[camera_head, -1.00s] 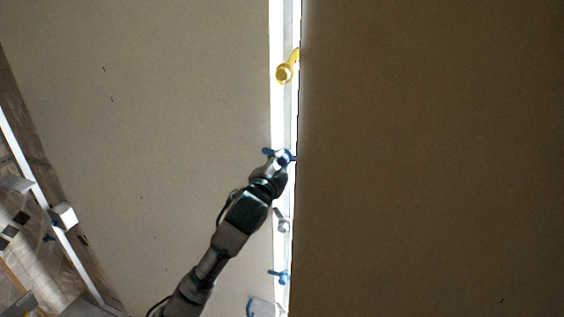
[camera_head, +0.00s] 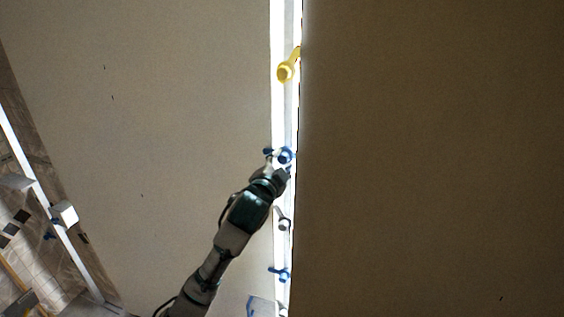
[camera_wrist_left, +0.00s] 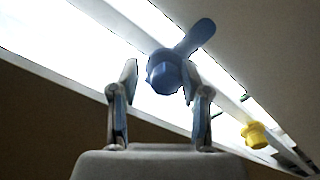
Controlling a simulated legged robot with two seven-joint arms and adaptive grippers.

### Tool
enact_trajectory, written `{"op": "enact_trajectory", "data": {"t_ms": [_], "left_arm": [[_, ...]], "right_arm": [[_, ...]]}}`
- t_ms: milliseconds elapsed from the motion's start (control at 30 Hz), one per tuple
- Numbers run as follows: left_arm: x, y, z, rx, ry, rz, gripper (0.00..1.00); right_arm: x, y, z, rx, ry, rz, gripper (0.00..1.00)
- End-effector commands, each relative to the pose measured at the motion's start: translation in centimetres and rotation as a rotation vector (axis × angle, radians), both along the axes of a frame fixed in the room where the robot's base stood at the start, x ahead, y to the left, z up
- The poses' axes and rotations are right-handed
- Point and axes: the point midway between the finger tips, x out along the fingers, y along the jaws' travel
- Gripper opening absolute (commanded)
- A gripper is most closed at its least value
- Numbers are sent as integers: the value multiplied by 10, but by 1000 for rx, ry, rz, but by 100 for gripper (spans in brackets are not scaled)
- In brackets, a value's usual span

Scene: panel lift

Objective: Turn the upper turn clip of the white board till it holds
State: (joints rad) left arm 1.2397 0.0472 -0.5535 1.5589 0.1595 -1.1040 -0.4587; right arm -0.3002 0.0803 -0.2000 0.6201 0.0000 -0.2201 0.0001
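A blue turn clip (camera_head: 286,155) sits on the bright white strip between two large panels. In the left wrist view the clip (camera_wrist_left: 165,74) shows a round hub, with its arm pointing up and right over the edge of the panel at the upper right. My left gripper (camera_head: 276,167) is just below the clip in the head view. In the left wrist view its two fingers (camera_wrist_left: 158,84) are spread apart, with the hub beyond and between their tips; whether they touch it I cannot tell. My right gripper is not in view.
A yellow clip (camera_head: 286,72) sits higher on the strip; a grey clip (camera_head: 283,222) and another blue clip (camera_head: 281,274) sit lower. A pale left panel (camera_head: 150,120) and a brown right panel (camera_head: 430,160) flank the strip. A white rail (camera_head: 50,200) runs at far left.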

Motion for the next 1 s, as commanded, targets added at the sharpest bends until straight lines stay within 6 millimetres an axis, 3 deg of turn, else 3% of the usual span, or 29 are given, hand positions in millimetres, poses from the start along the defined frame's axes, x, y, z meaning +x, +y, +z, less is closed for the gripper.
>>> {"op": "enact_trajectory", "data": {"t_ms": [533, 1000], "left_arm": [[-10, 3, 5, -3, -11, 0, 42], [-97, 32, 3, -1, -6, 0, 42]], "right_arm": [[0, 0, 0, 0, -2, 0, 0], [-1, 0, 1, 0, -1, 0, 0]]}}
